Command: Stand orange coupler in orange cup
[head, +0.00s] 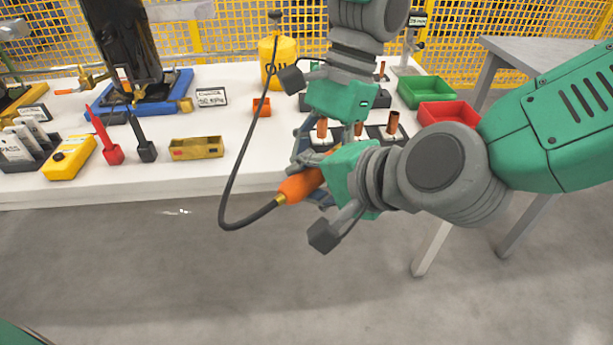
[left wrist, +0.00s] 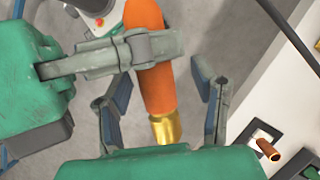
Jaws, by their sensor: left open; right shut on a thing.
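The orange coupler (head: 298,187) is held in front of the bench edge, tilted, with a dark hose running from its lower-left end. It also shows in the left wrist view (left wrist: 160,90), with a brass end (left wrist: 167,129). My right gripper (head: 325,172) is shut on the coupler; it also shows in the left wrist view (left wrist: 150,48). My left gripper (head: 303,150) is open; in the left wrist view its fingers (left wrist: 162,110) stand apart on both sides of the coupler's brass end. A small orange cup (head: 261,107) stands on the bench; nothing shows in it.
The white bench (head: 225,180) carries a yellow canister (head: 278,62), green bin (head: 425,91), red bin (head: 449,113) and copper pieces (head: 392,122) behind my grippers. A brass-coloured tray (head: 196,148) stands at front left. The hose (head: 233,170) loops across the bench front. The bench around the cup is mostly clear.

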